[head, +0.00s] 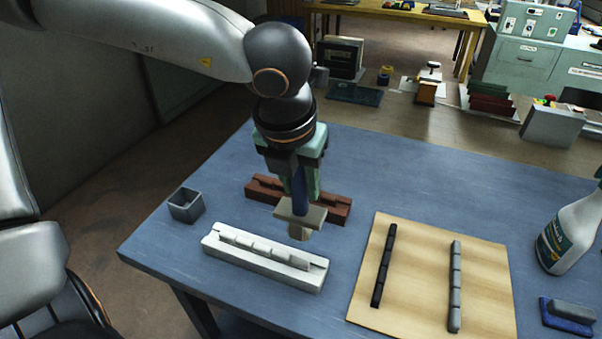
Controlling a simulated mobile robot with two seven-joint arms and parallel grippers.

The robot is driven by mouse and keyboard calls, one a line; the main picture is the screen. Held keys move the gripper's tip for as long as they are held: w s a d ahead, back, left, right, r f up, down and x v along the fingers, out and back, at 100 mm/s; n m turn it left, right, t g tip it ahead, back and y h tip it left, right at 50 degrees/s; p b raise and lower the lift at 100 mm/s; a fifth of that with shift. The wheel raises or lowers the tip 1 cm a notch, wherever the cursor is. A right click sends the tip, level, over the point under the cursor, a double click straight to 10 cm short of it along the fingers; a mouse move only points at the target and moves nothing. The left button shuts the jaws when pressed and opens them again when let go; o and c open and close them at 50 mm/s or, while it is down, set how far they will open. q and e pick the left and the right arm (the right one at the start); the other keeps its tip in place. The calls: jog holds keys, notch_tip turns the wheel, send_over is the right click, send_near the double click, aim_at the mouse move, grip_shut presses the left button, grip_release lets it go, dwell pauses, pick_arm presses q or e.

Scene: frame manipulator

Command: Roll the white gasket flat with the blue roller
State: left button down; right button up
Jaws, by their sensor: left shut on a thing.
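My left gripper (299,180) is shut on the blue upright handle of the roller (300,200). The roller has a beige crosspiece and a pale rounded end below it. My gripper holds it upright above the blue table, between the white block and the red-brown block. Whether its lower end touches anything, I cannot tell. The white gasket (262,248) looks like a segmented white strip lying along the top of the long white block (255,264). The roller is just behind and above its right part. My right gripper is not in view.
A red-brown grooved block (335,212) lies behind the roller. A wooden board (422,270) at right carries a black strip (384,265) and a grey strip (455,285). A small grey box (186,205) stands left, a spray bottle (568,235) and blue-based brush (568,315) right.

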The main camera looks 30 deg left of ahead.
aim_at(309, 215)
pick_arm(q)
jog(key=shift+d+r, duration=0.15)
jog(key=shift+d, duration=0.75)
jog(key=shift+f+b, duration=0.75)
jog(key=shift+f, duration=0.95)
jog(key=shift+f+b, duration=0.35)
jog(key=shift+f, duration=0.9)
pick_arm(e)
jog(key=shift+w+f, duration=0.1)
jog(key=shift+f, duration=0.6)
pick_arm(q)
jog(key=shift+f+b, duration=0.2)
jog(key=shift+b, duration=0.25)
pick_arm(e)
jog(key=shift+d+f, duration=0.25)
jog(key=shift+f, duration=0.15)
